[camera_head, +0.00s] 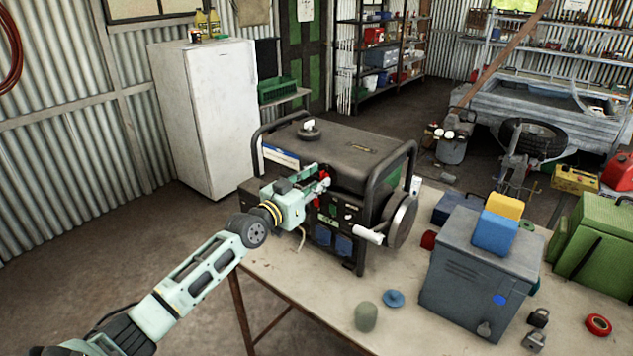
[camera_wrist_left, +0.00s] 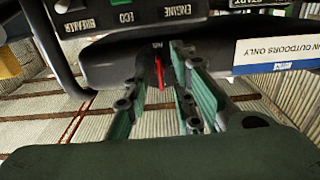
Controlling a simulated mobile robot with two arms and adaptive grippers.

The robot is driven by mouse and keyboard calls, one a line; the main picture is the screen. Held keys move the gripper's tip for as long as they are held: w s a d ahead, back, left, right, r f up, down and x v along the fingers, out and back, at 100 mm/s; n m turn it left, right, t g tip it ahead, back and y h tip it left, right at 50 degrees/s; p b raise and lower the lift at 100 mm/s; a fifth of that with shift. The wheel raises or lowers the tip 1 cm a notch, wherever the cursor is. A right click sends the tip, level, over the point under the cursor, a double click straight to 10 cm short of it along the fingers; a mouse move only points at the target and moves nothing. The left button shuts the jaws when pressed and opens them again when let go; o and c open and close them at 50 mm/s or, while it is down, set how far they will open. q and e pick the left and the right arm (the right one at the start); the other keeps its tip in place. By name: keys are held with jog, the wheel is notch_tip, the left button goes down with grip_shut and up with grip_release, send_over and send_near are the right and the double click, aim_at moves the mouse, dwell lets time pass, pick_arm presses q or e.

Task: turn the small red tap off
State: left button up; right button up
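The generator (camera_head: 345,160) stands on the workbench (camera_head: 300,285), dark with a black tube frame. My left gripper (camera_head: 321,180) reaches its left front side, beside the panel. Red parts (camera_head: 325,175) show at the fingertips in the head view, partly covered by the gripper. In the left wrist view, the small red tap (camera_wrist_left: 160,73) shows as a thin lever under the panel's edge. My right gripper is out of view.
A grey metal box (camera_head: 470,270) with blue and yellow items on top stands right of the generator. A green knob-like object (camera_head: 366,317) and a blue disc (camera_head: 393,298) lie in front. A white fridge (camera_head: 210,110) stands behind on the left.

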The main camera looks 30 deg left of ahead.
pick_arm(q)
jog(key=shift+w, duration=0.1)
jog(key=shift+c, duration=0.3)
grip_shut()
jog(key=shift+m, duration=0.4)
jog(key=m+b, duration=0.3)
jog(key=m, duration=1.4)
jog(key=shift+f, duration=0.1)
jog(key=shift+m, duration=0.3)
